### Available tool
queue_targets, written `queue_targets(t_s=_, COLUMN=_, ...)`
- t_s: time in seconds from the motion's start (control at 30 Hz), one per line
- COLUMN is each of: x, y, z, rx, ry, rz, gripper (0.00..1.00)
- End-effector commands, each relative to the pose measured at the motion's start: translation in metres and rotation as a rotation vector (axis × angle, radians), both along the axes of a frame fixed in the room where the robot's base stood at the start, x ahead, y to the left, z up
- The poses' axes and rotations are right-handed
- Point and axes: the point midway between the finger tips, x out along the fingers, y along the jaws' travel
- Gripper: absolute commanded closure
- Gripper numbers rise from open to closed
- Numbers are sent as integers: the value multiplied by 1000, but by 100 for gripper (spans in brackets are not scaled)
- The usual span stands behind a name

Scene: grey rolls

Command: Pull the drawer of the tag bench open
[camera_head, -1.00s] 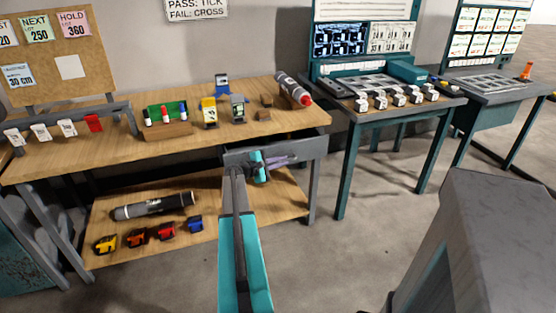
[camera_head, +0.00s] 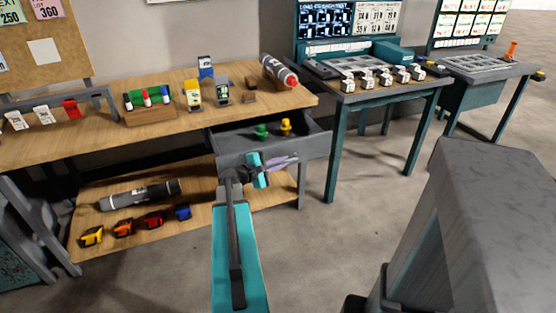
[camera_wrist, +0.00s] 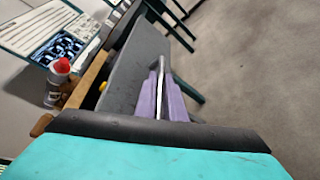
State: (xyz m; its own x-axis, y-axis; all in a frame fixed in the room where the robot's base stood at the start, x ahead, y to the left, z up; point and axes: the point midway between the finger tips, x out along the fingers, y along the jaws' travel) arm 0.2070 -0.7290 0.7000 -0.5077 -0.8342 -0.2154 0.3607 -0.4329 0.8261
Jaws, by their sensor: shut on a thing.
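The tag bench (camera_head: 160,130) has a wooden top and a grey drawer (camera_head: 312,146) under its right end. The drawer stands pulled out, with its inside showing. A green stamp-like piece (camera_head: 262,131) and a yellow one (camera_head: 286,127) stand in it. My gripper (camera_head: 284,162) is at the drawer's front face, with its purple fingers shut on the handle. In the wrist view the fingers (camera_wrist: 162,92) close around a pale bar, the handle (camera_wrist: 160,97), against the grey drawer front (camera_wrist: 135,75). Part of the handle is hidden by the fingers.
On the bench top are a grey bottle with a red cap (camera_head: 280,71), a marker rack (camera_head: 148,98) and tag dispensers (camera_head: 193,95). The lower shelf (camera_head: 125,225) holds a dark roll and several coloured tools. A teal table (camera_head: 380,90) stands right. Floor before the drawer is clear.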

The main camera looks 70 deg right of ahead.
Motion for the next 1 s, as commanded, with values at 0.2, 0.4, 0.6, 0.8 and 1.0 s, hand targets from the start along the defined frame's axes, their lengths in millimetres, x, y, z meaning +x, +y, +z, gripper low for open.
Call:
queue_targets(t_s=0.2, x=-17, y=26, z=-1, rx=0, ry=1, rz=-3, gripper=100)
queue_targets(t_s=0.4, x=-24, y=38, z=-1, rx=0, ry=1, rz=-3, gripper=100)
queue_targets(t_s=0.6, x=-27, y=43, z=0, rx=0, ry=1, rz=-3, gripper=100)
queue_targets(t_s=0.8, x=-27, y=44, z=0, rx=0, ry=1, rz=-3, gripper=100)
queue_targets(t_s=1.0, x=-27, y=44, z=0, rx=0, ry=1, rz=-3, gripper=87)
